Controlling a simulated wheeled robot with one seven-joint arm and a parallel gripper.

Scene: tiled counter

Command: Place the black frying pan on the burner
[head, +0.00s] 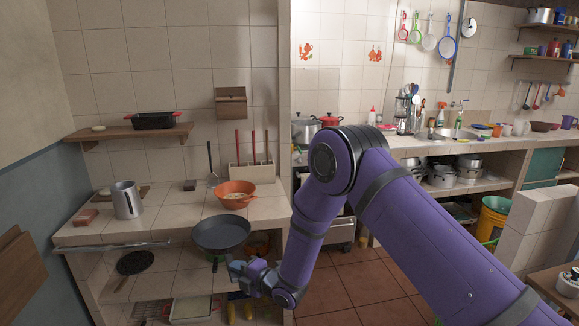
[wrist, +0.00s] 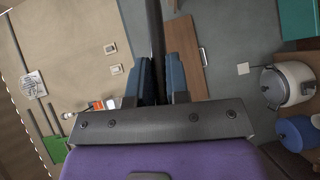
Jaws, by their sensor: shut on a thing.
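The black frying pan (head: 222,232) is held out at the front edge of the tiled counter, roughly level and looking empty. My gripper (head: 243,270) is at the near side of the pan, shut on its handle. In the wrist view the dark handle (wrist: 155,35) runs up between the two fingers of my gripper (wrist: 161,80). No bare burner can be made out. A stove with an oven front (head: 342,230) stands partly hidden behind my arm, with a grey pot (head: 305,130) and a red pot (head: 331,121) in the area above it.
An orange bowl (head: 236,195) sits on the counter (head: 175,215) just behind the pan. A metal canister (head: 127,200) stands farther left. A dark round pan (head: 134,262) lies on the shelf below. The sink counter (head: 500,145) is at the back right. Open floor (head: 350,285) lies right of my gripper.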

